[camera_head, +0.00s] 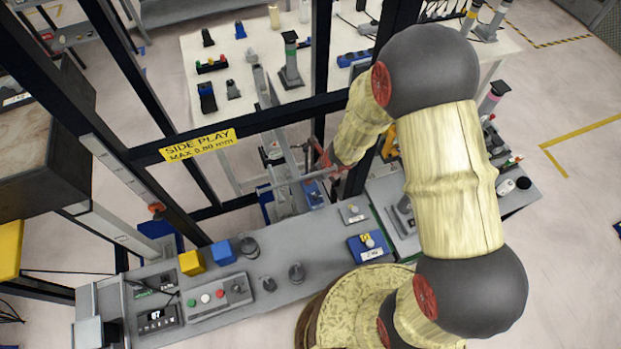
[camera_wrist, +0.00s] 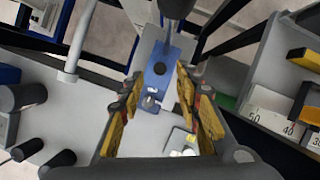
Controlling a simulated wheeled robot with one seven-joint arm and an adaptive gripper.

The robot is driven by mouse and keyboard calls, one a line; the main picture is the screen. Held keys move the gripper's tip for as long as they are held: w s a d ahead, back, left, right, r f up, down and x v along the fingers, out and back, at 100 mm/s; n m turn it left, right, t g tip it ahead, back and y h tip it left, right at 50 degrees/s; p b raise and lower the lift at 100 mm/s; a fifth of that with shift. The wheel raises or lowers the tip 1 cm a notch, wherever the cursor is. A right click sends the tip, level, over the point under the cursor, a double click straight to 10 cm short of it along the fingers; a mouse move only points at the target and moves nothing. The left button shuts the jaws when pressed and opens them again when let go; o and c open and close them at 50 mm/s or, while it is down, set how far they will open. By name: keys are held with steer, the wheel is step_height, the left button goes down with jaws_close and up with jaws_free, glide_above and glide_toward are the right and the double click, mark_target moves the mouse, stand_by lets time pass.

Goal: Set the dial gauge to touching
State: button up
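My gripper (camera_head: 318,163) reaches through the black frame toward a pale fixture in the head view. In the wrist view my gripper (camera_wrist: 158,76) has its two yellow-and-dark fingers wide apart, with nothing held between them. A blue block (camera_wrist: 162,62) with a dark hole and a small silver knob (camera_wrist: 151,100) shows in the gap between the fingers. The block in the head view (camera_head: 313,193) sits just below my gripper. I cannot make out a dial face or the gauge's tip in either view, so I cannot tell whether it touches anything.
Black frame posts and a crossbar with a yellow SIDE PLAY sign (camera_head: 199,146) surround the fixture. A grey bench (camera_head: 310,243) in front carries a button box (camera_head: 217,296), a yellow cube (camera_head: 191,262) and a blue cube (camera_head: 222,253). A pale rod (camera_wrist: 76,45) stands left of the fingers.

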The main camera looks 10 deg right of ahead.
steer(key=shift+b+x, duration=0.5)
steer(key=shift+x, duration=1.6)
steer(key=shift+c, duration=0.3)
steer(key=c, duration=0.7)
jaws_close()
